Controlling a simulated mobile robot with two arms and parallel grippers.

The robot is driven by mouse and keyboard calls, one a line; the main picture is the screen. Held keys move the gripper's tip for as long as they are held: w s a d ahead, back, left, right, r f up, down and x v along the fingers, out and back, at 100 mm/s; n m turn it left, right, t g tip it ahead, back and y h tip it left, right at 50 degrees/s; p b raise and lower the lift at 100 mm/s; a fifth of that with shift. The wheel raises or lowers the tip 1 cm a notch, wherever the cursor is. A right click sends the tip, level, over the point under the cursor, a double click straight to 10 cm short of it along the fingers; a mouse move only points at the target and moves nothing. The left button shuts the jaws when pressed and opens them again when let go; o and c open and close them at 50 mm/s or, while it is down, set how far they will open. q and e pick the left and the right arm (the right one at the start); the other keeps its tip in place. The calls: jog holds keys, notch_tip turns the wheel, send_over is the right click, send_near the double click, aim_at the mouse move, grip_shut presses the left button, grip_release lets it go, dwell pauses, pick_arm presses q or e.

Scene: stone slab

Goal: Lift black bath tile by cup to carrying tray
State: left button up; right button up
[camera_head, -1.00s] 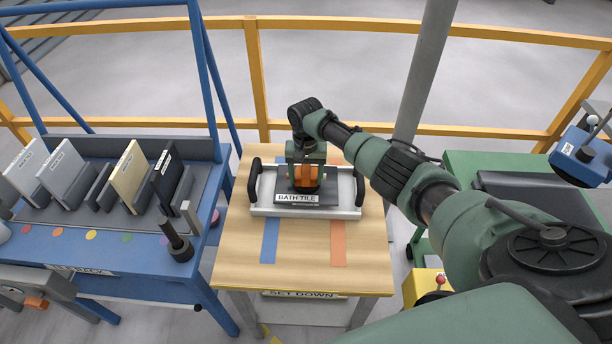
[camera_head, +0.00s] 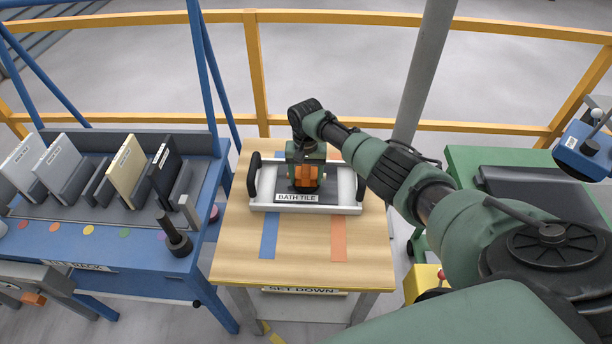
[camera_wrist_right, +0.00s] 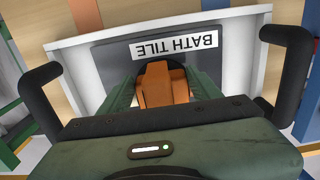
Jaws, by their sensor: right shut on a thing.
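A dark tile labelled BATH TILE (camera_head: 297,198) lies level within the outline of the white carrying tray (camera_head: 345,208), which has two black handles. Whether the tile rests on the tray floor is hard to tell. The label also shows upside down in the right wrist view (camera_wrist_right: 180,43). My right gripper (camera_head: 306,180) is over the middle of the tile, its orange fingers (camera_wrist_right: 160,85) shut on a dark cup, mostly hidden behind them. My left gripper is out of view.
The tray is on a wooden table (camera_head: 300,262) with blue and orange stripes. Left, a blue rack (camera_head: 200,235) holds several upright tiles, including a black one (camera_head: 167,165), and a black post (camera_head: 175,235). A yellow rail (camera_head: 480,128) runs behind. A green bench (camera_head: 475,165) stands right.

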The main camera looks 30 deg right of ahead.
jog(key=shift+w+r, duration=0.1)
jog(key=o, duration=1.8)
jog(key=shift+o, duration=0.4)
